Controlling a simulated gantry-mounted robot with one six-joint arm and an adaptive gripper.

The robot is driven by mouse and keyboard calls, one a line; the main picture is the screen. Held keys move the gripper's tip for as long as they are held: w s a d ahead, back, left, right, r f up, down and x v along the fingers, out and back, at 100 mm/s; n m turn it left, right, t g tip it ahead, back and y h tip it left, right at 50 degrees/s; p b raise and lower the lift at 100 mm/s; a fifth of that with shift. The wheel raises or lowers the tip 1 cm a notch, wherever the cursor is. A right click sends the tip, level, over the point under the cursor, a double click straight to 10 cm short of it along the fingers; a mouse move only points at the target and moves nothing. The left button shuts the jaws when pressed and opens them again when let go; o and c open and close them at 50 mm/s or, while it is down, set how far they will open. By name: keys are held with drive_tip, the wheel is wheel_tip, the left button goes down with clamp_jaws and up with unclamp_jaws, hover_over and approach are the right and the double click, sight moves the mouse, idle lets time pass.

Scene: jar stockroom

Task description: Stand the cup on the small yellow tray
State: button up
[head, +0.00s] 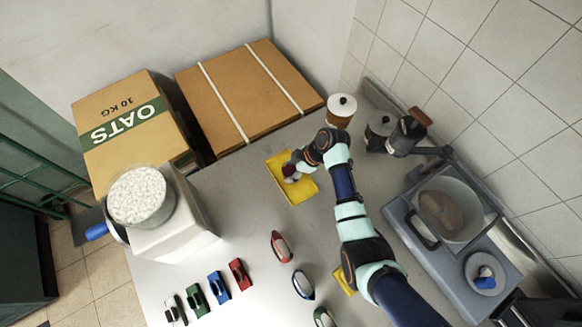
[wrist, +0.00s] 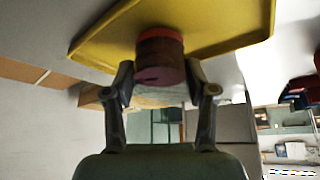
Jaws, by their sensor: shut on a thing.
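The small yellow tray (head: 303,193) lies on the grey table near the large cardboard box. In the wrist view its yellow surface (wrist: 225,25) fills the top of the picture. The cup (wrist: 160,50) is dark red and round, and sits between my fingertips right against the tray in that view. In the head view the cup (head: 290,171) is a small dark red shape over the tray, partly covered by my gripper (head: 293,167). My gripper also shows in the wrist view (wrist: 160,82), with both fingers closed on the cup. Whether the cup's base touches the tray is unclear.
A white-lidded jar (head: 341,110) stands behind my arm. Red, blue and green clips (head: 218,288) and several oval items (head: 281,246) lie near the front.

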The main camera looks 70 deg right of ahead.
drive_tip(key=shift+f, duration=0.15)
drive_tip(key=o, duration=1.2)
drive_tip(key=shift+r, duration=0.35)
drive_tip(key=v, duration=1.1)
drive_tip(key=shift+s+r, duration=0.25)
drive_tip(key=shift+r, duration=0.05)
